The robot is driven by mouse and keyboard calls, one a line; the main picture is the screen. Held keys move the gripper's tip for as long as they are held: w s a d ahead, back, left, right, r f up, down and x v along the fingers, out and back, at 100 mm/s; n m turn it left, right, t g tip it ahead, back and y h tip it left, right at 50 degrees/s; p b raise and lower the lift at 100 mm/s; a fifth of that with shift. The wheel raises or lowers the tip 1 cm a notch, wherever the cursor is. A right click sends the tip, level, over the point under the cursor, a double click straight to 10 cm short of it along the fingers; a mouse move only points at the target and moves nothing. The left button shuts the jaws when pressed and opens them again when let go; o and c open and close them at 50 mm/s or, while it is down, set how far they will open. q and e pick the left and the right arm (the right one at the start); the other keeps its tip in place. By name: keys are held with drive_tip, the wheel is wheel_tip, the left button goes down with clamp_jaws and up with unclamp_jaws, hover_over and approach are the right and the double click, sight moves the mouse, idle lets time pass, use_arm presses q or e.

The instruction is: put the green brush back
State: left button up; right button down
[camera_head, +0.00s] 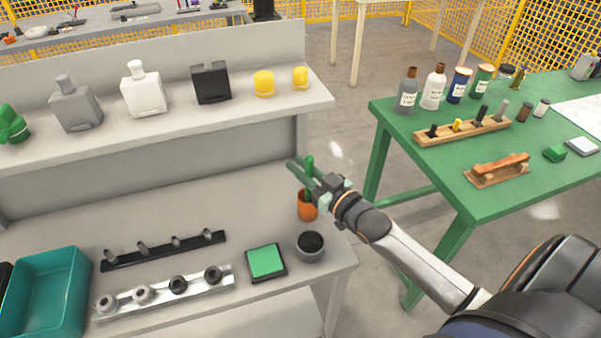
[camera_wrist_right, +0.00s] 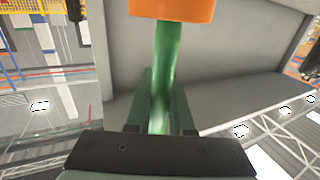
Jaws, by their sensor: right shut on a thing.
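The green brush (camera_head: 309,164) stands about upright over the grey bench, its lower end inside or behind the rim of an orange cup (camera_head: 307,207). My right gripper (camera_head: 308,177) is shut on its green handle, just above the cup. In the right wrist view the green handle (camera_wrist_right: 165,70) runs between the two fingers (camera_wrist_right: 160,112) to the orange cup (camera_wrist_right: 172,9). The brush's lower end is hidden, and I cannot tell how deep it sits. My left gripper is not in view.
A dark-filled grey pot (camera_head: 311,246) and a green pad (camera_head: 266,262) stand nearby on the bench. A shelf (camera_head: 200,123) with bottles and yellow pieces runs behind. A green table (camera_head: 440,160) stands right, across a gap. A teal bin (camera_head: 70,268) is at left.

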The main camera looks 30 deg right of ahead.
drive_tip(key=shift+f, duration=0.6)
drive_tip(key=c, duration=0.8)
unclamp_jaws()
drive_tip(key=shift+f, duration=0.1)
drive_tip(key=shift+s, duration=0.1)
drive_tip(key=s+d, duration=0.2)
drive_tip(key=s, duration=0.9)
drive_tip(key=shift+s, duration=0.35)
